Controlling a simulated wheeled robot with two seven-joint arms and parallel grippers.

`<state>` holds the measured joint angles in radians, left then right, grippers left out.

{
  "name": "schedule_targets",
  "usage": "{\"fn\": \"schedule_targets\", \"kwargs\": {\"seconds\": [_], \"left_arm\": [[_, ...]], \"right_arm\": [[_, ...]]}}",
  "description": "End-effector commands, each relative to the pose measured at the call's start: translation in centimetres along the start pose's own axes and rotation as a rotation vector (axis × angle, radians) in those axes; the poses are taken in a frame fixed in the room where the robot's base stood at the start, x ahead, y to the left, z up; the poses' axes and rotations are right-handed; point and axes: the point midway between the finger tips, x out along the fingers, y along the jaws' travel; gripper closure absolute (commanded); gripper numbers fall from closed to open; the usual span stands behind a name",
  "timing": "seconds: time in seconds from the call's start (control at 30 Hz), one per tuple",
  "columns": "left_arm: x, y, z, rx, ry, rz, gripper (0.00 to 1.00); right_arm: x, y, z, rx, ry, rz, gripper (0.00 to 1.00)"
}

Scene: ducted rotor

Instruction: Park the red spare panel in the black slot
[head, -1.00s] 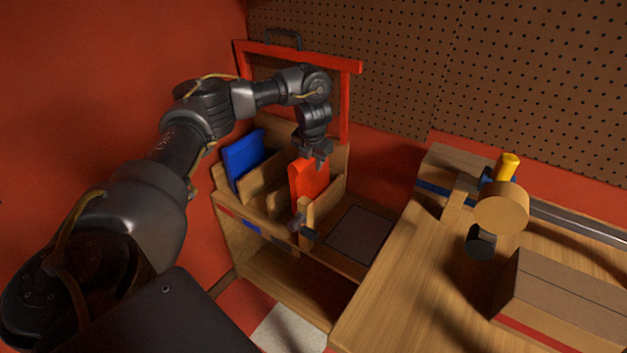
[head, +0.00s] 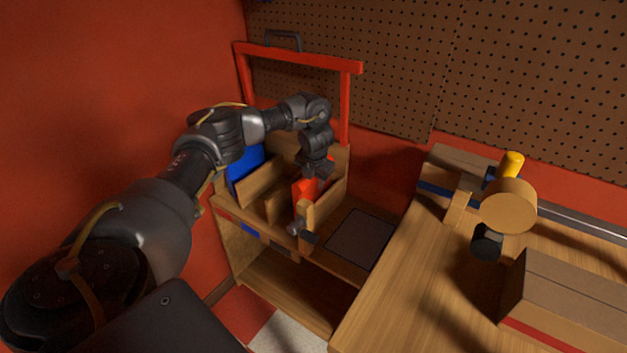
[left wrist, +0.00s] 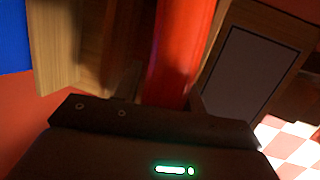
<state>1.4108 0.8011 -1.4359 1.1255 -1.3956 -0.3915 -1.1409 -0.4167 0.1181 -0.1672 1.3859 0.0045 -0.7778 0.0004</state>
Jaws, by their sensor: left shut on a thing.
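The red spare panel (head: 304,188) is upright and low at the right end of the wooden rack (head: 250,215), between a divider and the post with a clamp knob. How deep it sits is hidden. My left gripper (head: 317,172) is shut on its top edge. In the left wrist view the red panel (left wrist: 180,50) runs up from the jaws. The rack's front edge carries red, blue (head: 250,230) and dark marks; the dark one (head: 282,248) is nearest the panel. The slot's inside is hidden. My right gripper is not in view.
A blue panel (head: 245,165) stands in the rack's left part. A red frame (head: 300,53) rises behind it. A dark pad (head: 360,238) lies right of the rack. A wooden bench (head: 420,280) with a yellow-topped fixture (head: 511,163) stands further right.

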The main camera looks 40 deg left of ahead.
Motion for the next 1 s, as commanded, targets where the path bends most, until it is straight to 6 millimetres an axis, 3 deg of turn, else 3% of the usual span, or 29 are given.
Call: {"fn": "schedule_targets", "kwargs": {"seconds": [0.2,0.23,0.4,0.73,0.93,1.0], "left_arm": [[0.1,0.0,-0.1,-0.001,0.000,0.000,1.00],[0.2,0.0,-0.1,0.000,0.001,0.001,0.58],[0.1,0.0,-0.1,-0.001,0.001,0.001,0.37],[-0.2,0.1,0.0,-0.001,0.000,0.000,0.37],[-3.0,0.1,0.1,0.000,-0.003,0.000,0.37],[-3.9,0.2,0.2,0.000,-0.003,0.002,0.37]], "right_arm": [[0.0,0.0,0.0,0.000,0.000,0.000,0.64],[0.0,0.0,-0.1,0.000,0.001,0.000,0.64],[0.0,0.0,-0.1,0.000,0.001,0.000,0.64],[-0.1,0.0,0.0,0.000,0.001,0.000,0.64],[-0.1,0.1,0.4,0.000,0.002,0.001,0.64],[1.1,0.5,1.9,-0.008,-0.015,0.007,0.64]]}}
